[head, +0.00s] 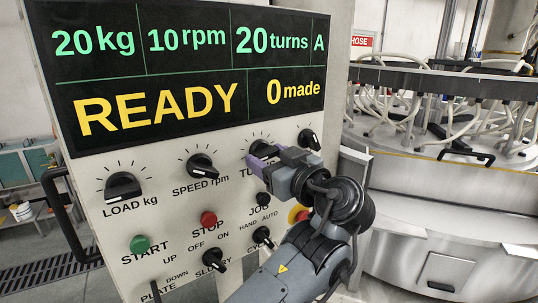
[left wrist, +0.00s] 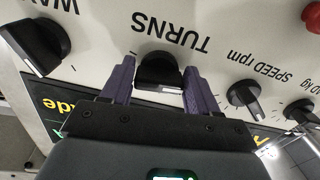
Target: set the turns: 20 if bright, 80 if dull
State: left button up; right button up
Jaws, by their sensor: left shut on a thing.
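The TURNS knob (head: 261,148) is a black dial on the pale control panel, mostly hidden by my gripper in the head view. In the left wrist view the knob (left wrist: 158,70) stands between two purple fingers. My left gripper (head: 275,157) is shut on it; the fingers (left wrist: 159,82) flank the knob's grip. The display (head: 190,62) above reads 20 kg, 10 rpm, 20 turns, A, READY and 0 made. No workpiece that I can judge as bright or dull shows. My right gripper is not in view.
The LOAD knob (head: 122,187) and SPEED knob (head: 201,166) are to the left, another knob (head: 308,139) to the right. Below are a green START button (head: 140,244), a red STOP button (head: 208,219) and small switches. A large lapping machine (head: 440,215) with hoses stands right.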

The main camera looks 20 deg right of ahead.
pick_arm(q)
jog(key=shift+r+n, duration=0.1)
jog(key=shift+n, duration=0.6)
jog(key=o, duration=1)
jog(key=shift+c, duration=0.2)
jog(key=shift+s, duration=0.1)
jog(key=shift+s+d, duration=0.1)
jog(key=shift+s, duration=0.1)
jog(key=b+v, duration=0.2)
jog(key=v, duration=0.8)
